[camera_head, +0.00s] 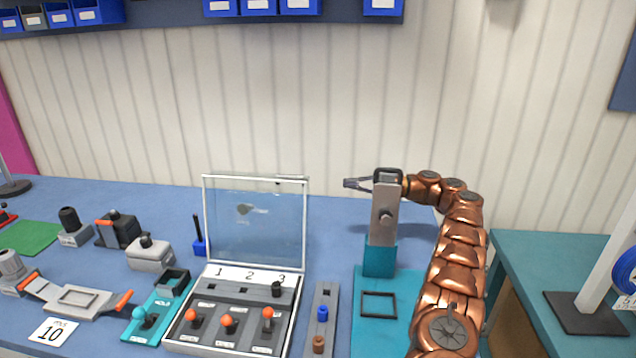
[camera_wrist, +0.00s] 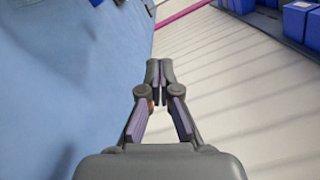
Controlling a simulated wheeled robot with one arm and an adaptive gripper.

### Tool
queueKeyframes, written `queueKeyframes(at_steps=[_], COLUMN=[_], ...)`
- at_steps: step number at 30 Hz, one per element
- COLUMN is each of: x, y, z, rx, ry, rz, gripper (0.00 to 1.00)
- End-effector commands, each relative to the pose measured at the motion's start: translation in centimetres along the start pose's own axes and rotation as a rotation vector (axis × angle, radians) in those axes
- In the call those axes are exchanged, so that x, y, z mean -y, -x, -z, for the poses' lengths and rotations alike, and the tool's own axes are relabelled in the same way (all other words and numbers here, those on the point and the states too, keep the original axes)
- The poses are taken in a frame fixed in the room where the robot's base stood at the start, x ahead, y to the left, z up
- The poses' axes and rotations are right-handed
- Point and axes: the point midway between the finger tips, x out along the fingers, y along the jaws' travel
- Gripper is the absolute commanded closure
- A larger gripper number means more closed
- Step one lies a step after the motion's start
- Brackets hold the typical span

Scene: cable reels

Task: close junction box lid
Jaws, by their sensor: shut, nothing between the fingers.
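The junction box (camera_head: 210,343) sits on the blue table, left of my arm in the head view. Its clear, white-framed lid (camera_head: 256,223) stands open, about upright at the box's back edge. Inside are orange-topped levers and a panel numbered 1, 2, 3. My gripper (camera_head: 348,184) is to the right of the lid, near the height of its top edge, and points left. It appears apart from the lid. In the wrist view my gripper (camera_wrist: 159,72) has its fingertips together with nothing between them. The box and lid do not show in the wrist view.
A grey and teal post (camera_head: 381,255) stands beside my gripper. A strip with blue and brown knobs (camera_head: 321,320) lies right of the box. A teal lever unit (camera_head: 150,315) and clamps (camera_head: 80,297) stand to its left. Blue bins (camera_head: 262,6) hang above.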

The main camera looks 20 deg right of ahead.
Motion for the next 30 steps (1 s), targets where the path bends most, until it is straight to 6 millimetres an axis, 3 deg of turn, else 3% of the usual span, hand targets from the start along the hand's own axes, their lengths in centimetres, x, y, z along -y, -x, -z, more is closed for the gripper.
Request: queueKeyframes(at_steps=[18,30], x=[0.3,0.3], y=[-8.9,-9.1], z=[-0.3,-2.4], rx=[0.004,0.003], ry=[0.0,0.002], rz=[-0.001,0.002], gripper=[1.0,1.0])
